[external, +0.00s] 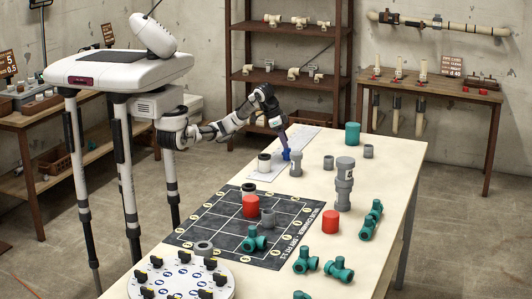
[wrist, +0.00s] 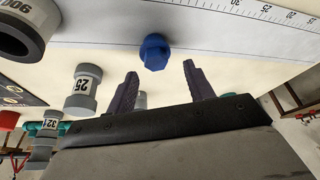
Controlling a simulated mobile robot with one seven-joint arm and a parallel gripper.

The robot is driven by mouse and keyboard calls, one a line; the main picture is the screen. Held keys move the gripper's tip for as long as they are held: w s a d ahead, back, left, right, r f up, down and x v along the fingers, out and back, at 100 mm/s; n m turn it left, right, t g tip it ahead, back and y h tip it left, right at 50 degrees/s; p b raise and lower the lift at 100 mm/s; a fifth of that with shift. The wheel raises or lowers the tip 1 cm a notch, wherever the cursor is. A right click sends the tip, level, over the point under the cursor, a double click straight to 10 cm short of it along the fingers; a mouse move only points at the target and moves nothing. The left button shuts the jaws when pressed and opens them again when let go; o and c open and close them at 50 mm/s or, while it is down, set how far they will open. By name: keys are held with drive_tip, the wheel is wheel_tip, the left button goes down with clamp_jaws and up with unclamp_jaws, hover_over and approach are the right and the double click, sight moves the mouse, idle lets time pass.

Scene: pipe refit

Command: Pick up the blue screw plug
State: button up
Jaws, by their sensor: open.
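My gripper (external: 285,146) points down right at the plug in the external view. In the wrist view my gripper (wrist: 160,72) is open, its two dark fingers apart with nothing held between them. I cannot tell how large the gap to the plug is.
A black grid mat (external: 225,208) and a round dial plate (external: 180,278) lie nearer.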

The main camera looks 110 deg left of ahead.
sight(288, 149)
drive_tip(key=shift+x, duration=2.8)
drive_tip(key=shift+w+d, duration=0.15)
drive_tip(key=shift+d, duration=0.05)
drive_tip(key=shift+c, duration=0.2)
drive_tip(key=c, duration=0.7)
